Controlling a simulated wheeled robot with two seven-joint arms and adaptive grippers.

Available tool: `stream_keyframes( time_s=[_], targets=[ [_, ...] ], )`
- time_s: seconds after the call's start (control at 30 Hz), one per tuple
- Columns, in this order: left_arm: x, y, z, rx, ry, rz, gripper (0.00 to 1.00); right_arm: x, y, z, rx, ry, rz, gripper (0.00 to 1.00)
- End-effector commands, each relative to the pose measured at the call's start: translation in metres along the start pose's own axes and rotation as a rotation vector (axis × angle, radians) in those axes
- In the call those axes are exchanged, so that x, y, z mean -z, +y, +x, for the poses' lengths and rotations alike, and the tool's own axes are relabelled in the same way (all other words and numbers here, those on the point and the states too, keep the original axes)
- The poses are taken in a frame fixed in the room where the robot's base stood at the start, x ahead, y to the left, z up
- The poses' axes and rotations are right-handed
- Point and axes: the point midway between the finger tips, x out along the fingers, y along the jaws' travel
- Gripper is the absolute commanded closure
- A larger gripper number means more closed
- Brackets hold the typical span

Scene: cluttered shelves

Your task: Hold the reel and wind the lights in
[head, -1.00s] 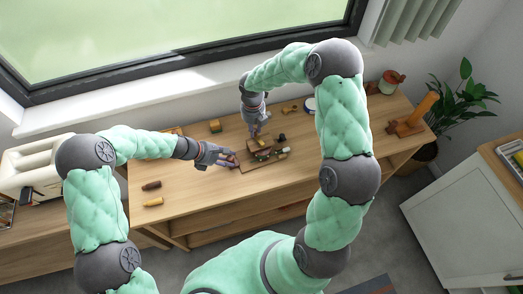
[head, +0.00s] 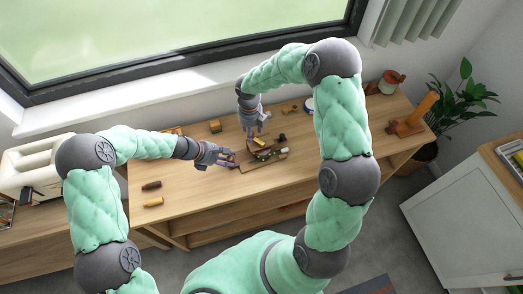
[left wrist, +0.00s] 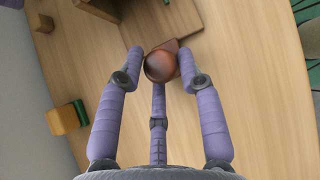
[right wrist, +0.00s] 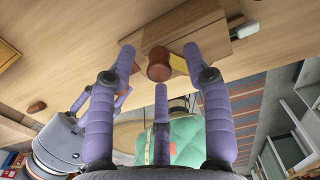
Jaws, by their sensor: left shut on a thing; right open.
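The wooden reel (head: 270,159) sits near the middle of the desk, a flat board with blocks and small dark and green pieces on it. My left gripper (head: 232,160) is at its left end, shut on a round reddish-brown knob; the left wrist view shows this knob (left wrist: 159,66) between the fingers, with a wooden plate behind it. My right gripper (head: 257,129) is above the reel, pointing down and open. In the right wrist view a reddish-brown wooden knob (right wrist: 158,64) lies between its spread fingers; contact is unclear. I cannot make out the string of lights.
A yellow block (head: 215,126) stands toward the back. An orange stand (head: 412,118) and a reddish pot (head: 390,82) are at the right. A window sill runs behind.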

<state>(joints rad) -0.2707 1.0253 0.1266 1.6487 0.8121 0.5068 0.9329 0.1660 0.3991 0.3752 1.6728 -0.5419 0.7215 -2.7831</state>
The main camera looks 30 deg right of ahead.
Motion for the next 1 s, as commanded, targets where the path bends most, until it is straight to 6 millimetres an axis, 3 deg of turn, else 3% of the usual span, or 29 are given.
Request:
stream_keyframes(
  time_s=[0.17,0.6,0.8,1.0],
  targets=[
    [0.004,-0.006,0.005,0.011,0.004,-0.005,1.00,-0.001,0.000,-0.020,0.000,-0.005,0.001,0.49],
    [0.004,-0.006,0.005,0.011,0.004,-0.004,1.00,0.000,0.001,-0.100,0.000,-0.003,0.000,0.49],
    [0.004,-0.005,0.005,0.011,0.004,-0.004,1.00,0.001,0.001,-0.116,0.000,-0.001,-0.002,0.49],
    [0.004,-0.005,0.005,0.011,0.004,-0.004,1.00,0.001,0.001,-0.118,-0.001,0.000,-0.002,0.49]
  ],
)
